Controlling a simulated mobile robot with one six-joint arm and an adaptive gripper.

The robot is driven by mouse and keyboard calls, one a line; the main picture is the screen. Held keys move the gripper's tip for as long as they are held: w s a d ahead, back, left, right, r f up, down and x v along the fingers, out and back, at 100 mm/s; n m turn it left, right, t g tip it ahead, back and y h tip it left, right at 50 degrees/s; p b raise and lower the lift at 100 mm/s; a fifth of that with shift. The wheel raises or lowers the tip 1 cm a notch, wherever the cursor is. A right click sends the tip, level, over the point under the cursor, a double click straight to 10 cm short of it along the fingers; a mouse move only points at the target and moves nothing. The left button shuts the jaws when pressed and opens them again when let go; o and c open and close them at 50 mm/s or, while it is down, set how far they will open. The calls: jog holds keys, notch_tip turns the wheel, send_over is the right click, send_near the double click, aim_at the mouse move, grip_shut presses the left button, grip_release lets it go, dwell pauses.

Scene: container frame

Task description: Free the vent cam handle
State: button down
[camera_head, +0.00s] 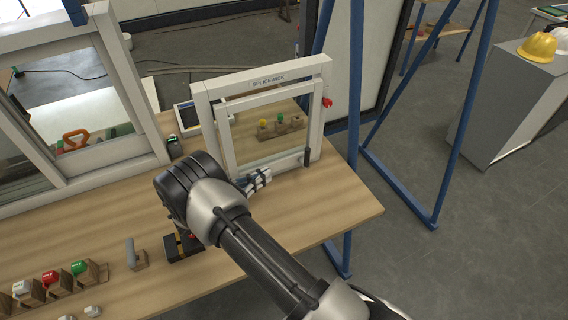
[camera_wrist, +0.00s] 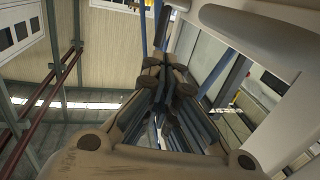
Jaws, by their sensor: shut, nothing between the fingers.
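The small white-framed vent window (camera_head: 202,108) stands upright on the wooden bench, with an inner sash around its glass. A dark handle (camera_head: 307,157), which looks like the cam handle, sits at the sash's lower right corner. My gripper (camera_head: 264,178) is low in front of the sash, left of the handle and apart from it. Its fingers are partly hidden behind my wrist in the head view. In the wrist view my gripper (camera_wrist: 163,90) is shut and empty, with a pale frame bar (camera_wrist: 262,45) close on the right. The handle cannot be made out there.
A red knob (camera_head: 327,102) sticks out on the frame's right side. A larger window frame (camera_head: 125,85) stands at left. Blocks with coloured buttons (camera_head: 55,283) and a small grey-handled block (camera_head: 137,256) lie front left. The bench's right front (camera_head: 340,205) is clear.

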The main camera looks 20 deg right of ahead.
aim_at(306, 151)
jog(key=b+x, duration=0.2)
jog(key=x, duration=1.1)
jog(key=shift+w+d, duration=0.15)
jog(key=shift+d, duration=0.1)
jog(key=shift+d+r+y+p, duration=0.25)
jog(key=shift+d+y+p, duration=0.25)
jog(key=shift+p, duration=0.45)
jog(key=d+y+p, duration=0.1)
jog(key=p, duration=0.1)
jog(key=r+y+p, duration=0.1)
jog(key=y+p, duration=0.1)
jog(key=shift+d+r+m+g, duration=0.15)
jog(key=shift+d+m+g, duration=0.15)
jog(key=shift+d+m, duration=0.1)
jog(key=d+f+y+p, duration=0.2)
jog(key=d+y+p, duration=0.4)
jog(key=p, duration=0.6)
jog(key=shift+d+f+m+g+y+p, duration=0.3)
jog(key=shift+m+g+y+p, duration=0.1)
jog(key=shift+y, duration=0.3)
